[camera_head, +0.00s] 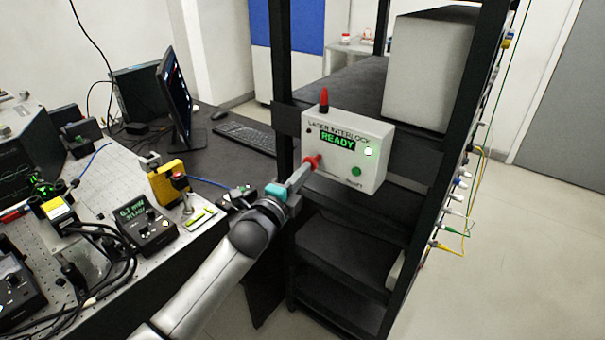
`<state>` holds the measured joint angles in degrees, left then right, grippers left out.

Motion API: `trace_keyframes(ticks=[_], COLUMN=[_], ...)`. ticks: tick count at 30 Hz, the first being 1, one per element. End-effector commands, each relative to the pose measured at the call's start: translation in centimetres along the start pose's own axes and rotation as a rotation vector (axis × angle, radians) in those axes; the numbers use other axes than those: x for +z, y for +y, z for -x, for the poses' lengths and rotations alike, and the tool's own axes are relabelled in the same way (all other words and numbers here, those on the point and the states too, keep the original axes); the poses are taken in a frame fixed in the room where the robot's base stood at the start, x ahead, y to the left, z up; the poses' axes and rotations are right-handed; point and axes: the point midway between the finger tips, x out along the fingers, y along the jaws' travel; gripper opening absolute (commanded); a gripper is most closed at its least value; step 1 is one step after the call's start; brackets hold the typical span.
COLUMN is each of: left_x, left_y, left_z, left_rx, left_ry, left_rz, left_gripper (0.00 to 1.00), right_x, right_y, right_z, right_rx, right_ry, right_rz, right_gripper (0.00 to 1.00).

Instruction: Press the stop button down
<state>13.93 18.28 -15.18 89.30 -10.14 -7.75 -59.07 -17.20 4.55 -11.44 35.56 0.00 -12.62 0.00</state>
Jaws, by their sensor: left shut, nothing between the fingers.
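The laser interlock box (345,172) is a pale box fixed to the front of a black rack. Its display reads READY in green, and a green lamp is lit at its right. A red stop button (312,161) sticks out at the lower left of its face. A green button (356,171) sits at the lower right. My left gripper (305,168) is shut and empty. Its fingertips are right at the red button and partly overlap it in the picture. I cannot tell whether they touch it. My right gripper is not in view.
A black rack post (281,60) stands just left of the box, close to my left wrist. An optical bench (110,180) with instruments and cables fills the left. A monitor (175,95) and keyboard (245,137) stand behind. Open floor (530,240) lies at the right.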

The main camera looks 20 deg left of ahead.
Motion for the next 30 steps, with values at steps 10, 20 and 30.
trace_keyframes(ticks=[10,20,30], left_x=[0.0,-0.4,-0.4], left_y=[0.0,0.0,-0.2], left_z=[-0.1,-2.3,-2.3], left_rx=[-0.001,-0.002,-0.004], left_ry=[0.0,0.0,0.001], left_rz=[0.0,0.0,-0.001], left_gripper=[0.0,0.0,0.0], right_x=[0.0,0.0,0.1], right_y=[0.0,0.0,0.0], right_z=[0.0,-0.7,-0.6], right_rx=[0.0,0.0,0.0], right_ry=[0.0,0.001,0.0], right_rz=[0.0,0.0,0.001], right_gripper=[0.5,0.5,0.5])
